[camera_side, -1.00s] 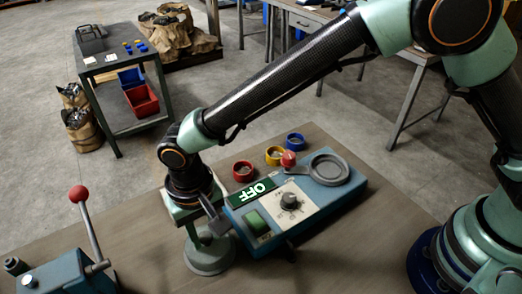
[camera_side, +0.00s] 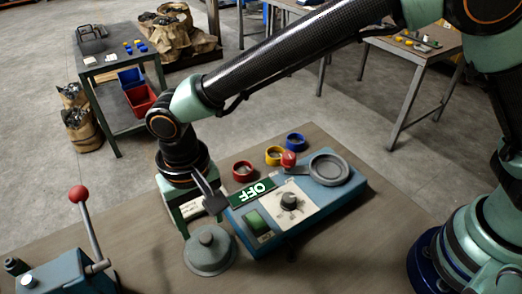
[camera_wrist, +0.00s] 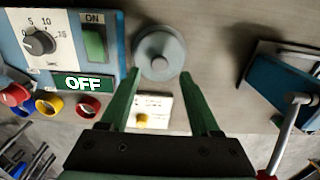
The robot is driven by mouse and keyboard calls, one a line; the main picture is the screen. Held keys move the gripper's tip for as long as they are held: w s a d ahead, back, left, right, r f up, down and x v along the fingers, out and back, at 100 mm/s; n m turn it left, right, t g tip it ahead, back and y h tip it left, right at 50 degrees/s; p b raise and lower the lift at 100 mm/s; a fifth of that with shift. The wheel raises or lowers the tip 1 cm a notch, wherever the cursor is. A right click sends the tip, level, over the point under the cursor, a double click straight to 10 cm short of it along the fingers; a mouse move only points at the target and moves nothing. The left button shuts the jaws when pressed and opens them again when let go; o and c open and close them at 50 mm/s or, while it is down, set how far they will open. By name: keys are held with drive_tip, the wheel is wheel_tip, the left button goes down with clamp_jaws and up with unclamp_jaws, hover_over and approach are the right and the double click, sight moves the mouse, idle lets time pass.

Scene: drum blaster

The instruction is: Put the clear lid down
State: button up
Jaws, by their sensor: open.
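The lid (camera_side: 210,253) is a round grey-green disc with a knob in its middle. It lies flat on the wooden table, left of the blue control box (camera_side: 320,207). In the wrist view the lid (camera_wrist: 160,53) shows whole, just beyond my fingertips. My gripper (camera_side: 200,212) is above and behind the lid in the side view, empty and apart from the knob. In the wrist view my gripper (camera_wrist: 158,75) has its two green fingers spread wide with nothing between them.
The control box has a green OFF sign (camera_side: 252,193), a dial (camera_side: 289,201) and a round dish (camera_side: 329,168). Red (camera_side: 243,171), yellow (camera_side: 273,155) and blue (camera_side: 295,141) rings stand behind it. A red-knobbed lever (camera_side: 79,194) rises at the left. The table front is clear.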

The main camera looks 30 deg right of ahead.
sight(206, 238)
wheel_tip(206, 238, up, 7)
drive_tip(key=w+d+r+t, duration=0.1)
drive_tip(key=d+r, duration=0.2)
drive_tip(key=d, duration=0.3)
drive_tip(key=w+d+r+t+y, duration=0.1)
drive_tip(key=w+d+r, duration=0.15)
drive_tip(key=d, duration=0.45)
drive_tip(key=w+d+r, duration=0.1)
drive_tip(key=d+r, duration=0.2)
drive_tip(key=d, duration=0.3)
drive_tip(key=s+d+t, duration=0.1)
drive_tip(key=s+d, duration=0.2)
drive_tip(key=d, duration=0.5)
drive_tip(key=s+d+t+h, duration=0.1)
drive_tip(key=s+d, duration=0.3)
drive_tip(key=d, duration=0.5)
drive_tip(key=shift+s+d+t, duration=0.15)
drive_tip(key=shift+d+t, duration=0.15)
drive_tip(key=shift+t, duration=0.5)
